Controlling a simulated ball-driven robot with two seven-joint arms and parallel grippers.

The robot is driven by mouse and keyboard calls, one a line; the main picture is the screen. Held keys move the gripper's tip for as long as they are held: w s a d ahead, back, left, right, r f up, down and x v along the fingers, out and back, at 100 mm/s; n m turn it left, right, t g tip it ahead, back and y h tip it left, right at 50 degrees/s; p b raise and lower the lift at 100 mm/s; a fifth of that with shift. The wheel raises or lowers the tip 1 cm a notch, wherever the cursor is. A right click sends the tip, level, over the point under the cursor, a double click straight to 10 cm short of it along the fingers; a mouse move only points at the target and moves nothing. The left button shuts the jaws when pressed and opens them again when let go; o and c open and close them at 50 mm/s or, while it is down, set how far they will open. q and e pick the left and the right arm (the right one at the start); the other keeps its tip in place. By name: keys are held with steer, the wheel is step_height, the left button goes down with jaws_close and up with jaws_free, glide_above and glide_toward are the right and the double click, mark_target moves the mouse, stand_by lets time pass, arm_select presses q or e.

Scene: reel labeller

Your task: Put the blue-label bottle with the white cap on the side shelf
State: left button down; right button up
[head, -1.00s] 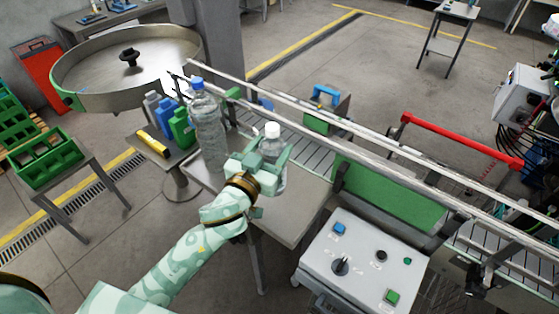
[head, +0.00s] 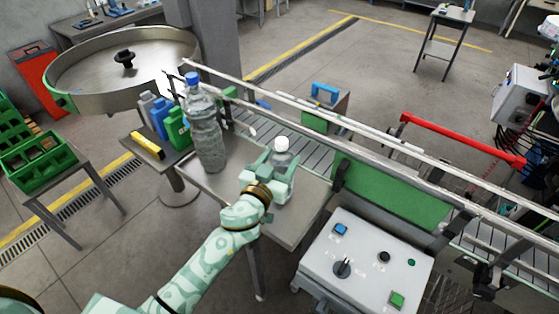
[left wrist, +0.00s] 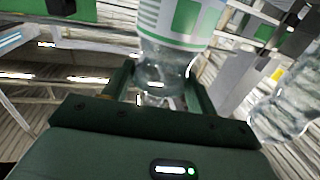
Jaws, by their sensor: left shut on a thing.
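A clear bottle with a white cap (head: 281,145) is upright between the fingers of my left gripper (head: 279,172), which is shut on it. In the left wrist view, the held bottle (left wrist: 178,25) shows a label with green and white; I see no blue on it there. The gripper hides much of its body in the head view. The bottle is over a grey metal shelf (head: 296,228) beside the conveyor; I cannot tell whether its base touches. My right gripper is not in view.
A taller clear bottle with a blue cap (head: 205,130) stands left of my gripper on the same shelf. A conveyor with rails (head: 310,155) runs behind. A control box (head: 362,262) stands at the right front. Coloured containers (head: 178,128) stand further left.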

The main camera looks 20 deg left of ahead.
arm_select(q)
steer(key=c, duration=0.6)
jaws_free()
steer(key=shift+f, duration=0.1)
steer(key=shift+c, duration=0.2)
steer(key=shift+o, duration=0.9)
steer(key=shift+s, duration=0.25)
steer(key=s+a+b, duration=0.1)
steer(key=s, duration=1)
steer(key=shift+s+a, duration=0.2)
steer(key=shift+a, duration=0.2)
